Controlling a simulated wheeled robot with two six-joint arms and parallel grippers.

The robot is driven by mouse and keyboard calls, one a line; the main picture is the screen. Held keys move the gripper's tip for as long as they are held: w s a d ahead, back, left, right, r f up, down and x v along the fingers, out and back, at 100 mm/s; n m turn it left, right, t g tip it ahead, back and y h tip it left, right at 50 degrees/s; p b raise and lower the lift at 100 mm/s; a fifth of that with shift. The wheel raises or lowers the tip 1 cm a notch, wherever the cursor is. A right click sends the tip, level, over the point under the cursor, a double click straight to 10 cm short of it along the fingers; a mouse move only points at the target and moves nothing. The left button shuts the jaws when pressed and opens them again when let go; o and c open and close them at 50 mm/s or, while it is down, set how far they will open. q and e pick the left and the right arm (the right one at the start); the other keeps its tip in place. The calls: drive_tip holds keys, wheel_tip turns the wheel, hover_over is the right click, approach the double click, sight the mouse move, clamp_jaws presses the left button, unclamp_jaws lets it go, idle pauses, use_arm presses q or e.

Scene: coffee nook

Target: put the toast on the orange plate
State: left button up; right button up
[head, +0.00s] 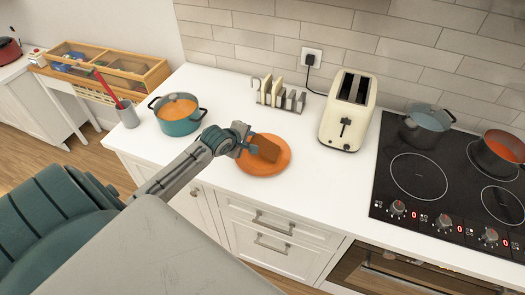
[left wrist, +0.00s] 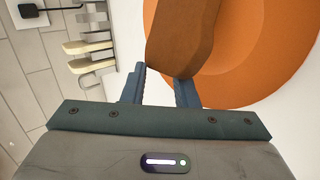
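The brown toast (head: 264,148) is at the tips of my left gripper (head: 245,142), over the orange plate (head: 270,168) on the white counter. The orange plate (left wrist: 245,75) fills the background behind the toast. I cannot tell whether the toast touches the plate. My right gripper is not in view.
A toast rack (head: 278,97) with pale bread slices stands behind the plate. A cream toaster (head: 348,112) is to the right, then the black hob (head: 420,175) with pots. A teal pot (head: 178,117) stands left. The counter between plate and toaster is clear.

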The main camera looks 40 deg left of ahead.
use_arm(q)
drive_tip(key=p+v, duration=0.1)
drive_tip(key=v, duration=0.2)
drive_tip(key=shift+s+r, duration=0.1)
drive_tip(key=shift+r, duration=0.15)
drive_tip(key=shift+s+r, duration=0.1)
drive_tip(key=shift+s, duration=0.25)
drive_tip(key=shift+v, duration=0.9)
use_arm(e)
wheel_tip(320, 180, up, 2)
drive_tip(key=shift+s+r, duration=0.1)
use_arm(q)
wheel_tip(320, 180, up, 8)
drive_tip(key=s, duration=0.2)
drive_tip(key=shift+s+d, duration=0.15)
drive_tip(key=shift+d, duration=0.05)
